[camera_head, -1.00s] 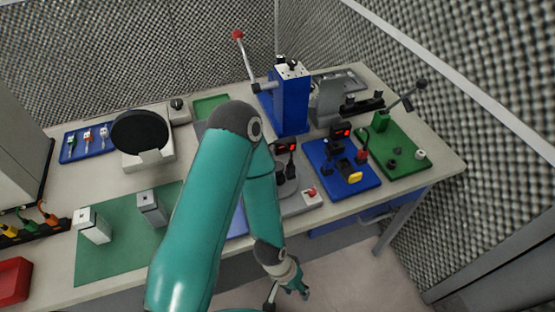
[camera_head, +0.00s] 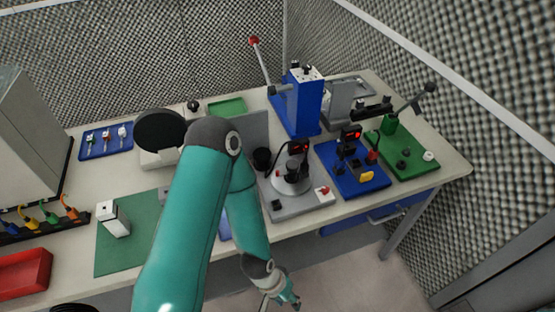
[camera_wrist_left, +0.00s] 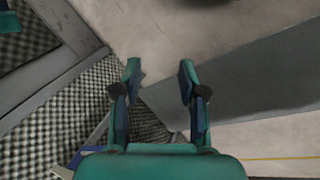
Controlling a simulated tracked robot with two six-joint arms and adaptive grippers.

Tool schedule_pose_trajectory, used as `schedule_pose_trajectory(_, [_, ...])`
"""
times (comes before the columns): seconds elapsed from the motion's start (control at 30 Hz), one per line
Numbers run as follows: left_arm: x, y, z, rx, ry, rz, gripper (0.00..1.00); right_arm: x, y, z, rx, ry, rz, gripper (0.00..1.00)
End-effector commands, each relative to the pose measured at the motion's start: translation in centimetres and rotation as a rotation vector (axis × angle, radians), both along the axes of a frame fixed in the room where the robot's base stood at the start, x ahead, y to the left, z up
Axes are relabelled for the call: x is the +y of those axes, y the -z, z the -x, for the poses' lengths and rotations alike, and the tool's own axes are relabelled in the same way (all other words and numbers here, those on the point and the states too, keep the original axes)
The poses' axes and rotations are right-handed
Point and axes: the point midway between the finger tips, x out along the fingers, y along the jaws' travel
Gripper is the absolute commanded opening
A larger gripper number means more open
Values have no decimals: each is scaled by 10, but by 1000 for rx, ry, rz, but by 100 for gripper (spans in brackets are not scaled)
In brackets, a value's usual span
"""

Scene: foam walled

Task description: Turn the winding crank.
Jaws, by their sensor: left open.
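A lever with a dark knob (camera_head: 429,88) rises from a green post on the green base plate (camera_head: 420,166) at the right of the bench. A lever with a red ball (camera_head: 254,41) leans up from the blue press (camera_head: 303,102). I cannot tell for sure which handle is the winding crank. My left gripper (camera_head: 288,303) hangs low in front of the bench's front edge, apart from all of these. In the left wrist view its two fingers (camera_wrist_left: 160,72) are spread with nothing between them, above the floor. My right gripper is out of view.
A grey plate with a round disc (camera_head: 291,180) and a blue plate (camera_head: 355,178) with a display stand near the front edge. A white block (camera_head: 113,218) stands on the green mat (camera_head: 118,257), a red bin (camera_head: 24,273) at far left. Foam walls close the back and right.

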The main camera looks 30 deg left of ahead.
Motion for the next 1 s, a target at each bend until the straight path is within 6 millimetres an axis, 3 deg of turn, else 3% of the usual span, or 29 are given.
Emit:
schedule_pose_trajectory(0.3, [0, 0, 0, 0, 1, 0, 42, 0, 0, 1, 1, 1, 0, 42])
schedule_pose_trajectory(0.4, [0, 0, 0, 3, -2, 1, 55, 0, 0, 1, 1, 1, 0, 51])
schedule_pose_trajectory(0.47, [0, -1, 1, 16, -15, 4, 65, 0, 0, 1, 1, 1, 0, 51])
schedule_pose_trajectory(0.73, [-9, -5, 11, 307, -288, 17, 66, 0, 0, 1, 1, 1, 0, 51])
schedule_pose_trajectory(0.87, [1, -22, -6, 532, -545, -45, 66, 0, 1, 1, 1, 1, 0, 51])
schedule_pose_trajectory(1.0, [31, -66, -49, 693, -850, -201, 66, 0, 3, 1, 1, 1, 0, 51])
